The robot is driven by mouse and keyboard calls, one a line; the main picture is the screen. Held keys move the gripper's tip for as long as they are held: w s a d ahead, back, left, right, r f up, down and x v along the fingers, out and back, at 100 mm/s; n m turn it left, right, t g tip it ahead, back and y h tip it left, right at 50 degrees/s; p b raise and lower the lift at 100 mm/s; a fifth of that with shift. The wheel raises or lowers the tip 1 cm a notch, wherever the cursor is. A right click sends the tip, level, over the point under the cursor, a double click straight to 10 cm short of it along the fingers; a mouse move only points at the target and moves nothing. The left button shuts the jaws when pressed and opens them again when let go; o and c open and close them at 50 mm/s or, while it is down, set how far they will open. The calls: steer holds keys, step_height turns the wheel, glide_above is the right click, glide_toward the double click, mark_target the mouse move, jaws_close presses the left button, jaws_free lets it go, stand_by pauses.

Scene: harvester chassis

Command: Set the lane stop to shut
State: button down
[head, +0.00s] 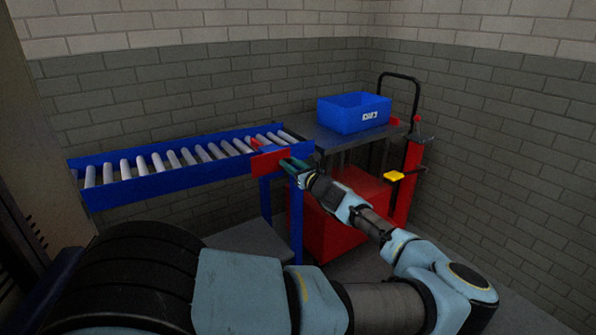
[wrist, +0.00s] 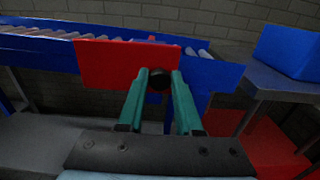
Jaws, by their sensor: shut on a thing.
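The lane stop is a red plate (head: 268,161) on the near blue side rail at the right end of the roller lane. In the wrist view the red plate (wrist: 115,64) fills the upper middle, with a dark round knob (wrist: 159,78) at its right part. My gripper (head: 288,164) reaches the plate from the right. Its two green fingers (wrist: 160,82) are shut on the knob, one on each side. A small red piece (head: 257,144) shows behind the plate over the rollers. How the plate is joined to the lane is hidden.
The roller lane (head: 130,188) runs left along the brick wall. At right, a grey table (head: 340,138) bears a blue crate (head: 353,114). Below and beside it stand a red cart body (head: 345,235) and a red post with a yellow pedal-like piece (head: 393,176).

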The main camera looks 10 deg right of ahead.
steer(key=shift+w, duration=0.1)
steer(key=c, duration=0.7)
jaws_free()
steer(key=shift+o, duration=0.2)
steer(key=b+v, duration=0.2)
steer(key=v, duration=0.9)
